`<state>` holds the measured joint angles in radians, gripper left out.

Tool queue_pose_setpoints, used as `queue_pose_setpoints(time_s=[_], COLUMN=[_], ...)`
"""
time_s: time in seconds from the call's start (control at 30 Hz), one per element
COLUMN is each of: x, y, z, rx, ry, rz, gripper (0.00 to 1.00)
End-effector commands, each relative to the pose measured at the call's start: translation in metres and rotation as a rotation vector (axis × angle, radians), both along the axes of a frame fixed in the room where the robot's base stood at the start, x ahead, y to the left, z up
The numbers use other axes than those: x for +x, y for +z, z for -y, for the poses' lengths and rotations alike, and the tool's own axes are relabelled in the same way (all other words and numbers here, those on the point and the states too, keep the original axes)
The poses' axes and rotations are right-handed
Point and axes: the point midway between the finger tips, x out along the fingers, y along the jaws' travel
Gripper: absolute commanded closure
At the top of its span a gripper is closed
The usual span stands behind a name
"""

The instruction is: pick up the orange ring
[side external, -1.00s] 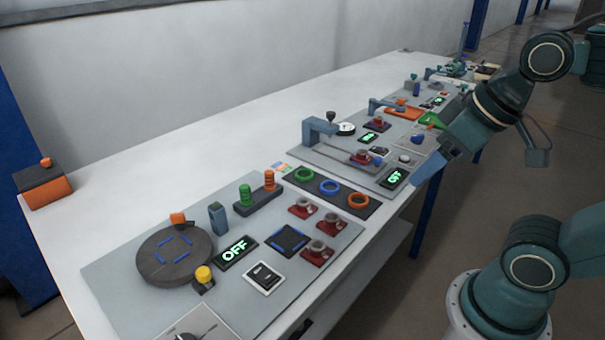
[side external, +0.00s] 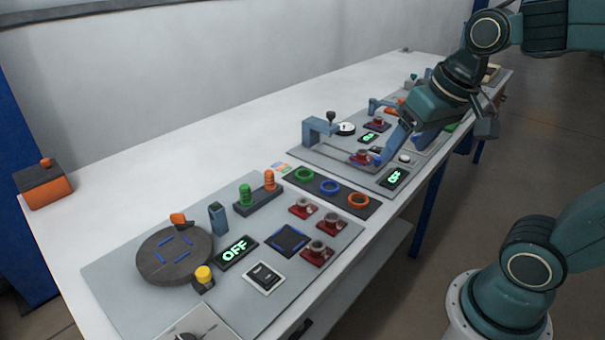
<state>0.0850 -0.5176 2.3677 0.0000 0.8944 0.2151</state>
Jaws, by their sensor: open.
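The orange ring (side external: 358,200) lies flat at the right end of a dark tray (side external: 331,195). A blue ring (side external: 330,187) lies in the middle of the tray and a green ring (side external: 304,174) at its left end. My gripper (side external: 384,157) is open, with blue fingers pointing down and left. In the picture it is above and slightly right of the orange ring, apart from it, over the grey panel behind the tray. Its far finger is partly hidden.
A blue-grey clamp-like fixture (side external: 318,130) stands behind the tray. A green-lit display (side external: 395,178) sits right of it. Red blocks with grey knobs (side external: 318,248), a dark turntable (side external: 174,256) and green and orange stacks (side external: 258,198) are in front.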

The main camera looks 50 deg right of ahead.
Motion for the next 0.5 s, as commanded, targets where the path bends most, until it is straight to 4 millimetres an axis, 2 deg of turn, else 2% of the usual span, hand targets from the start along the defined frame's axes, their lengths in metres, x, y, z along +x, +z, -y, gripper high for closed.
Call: queue_pose_setpoints(time_s=[0.27, 0.5], x=[0.049, 0.089], y=[-0.01, -0.029], z=[0.027, 0.056], rx=[0.079, 0.139], ry=[-0.266, -0.499], rz=[-0.083, -0.145], gripper=[0.29, 0.29])
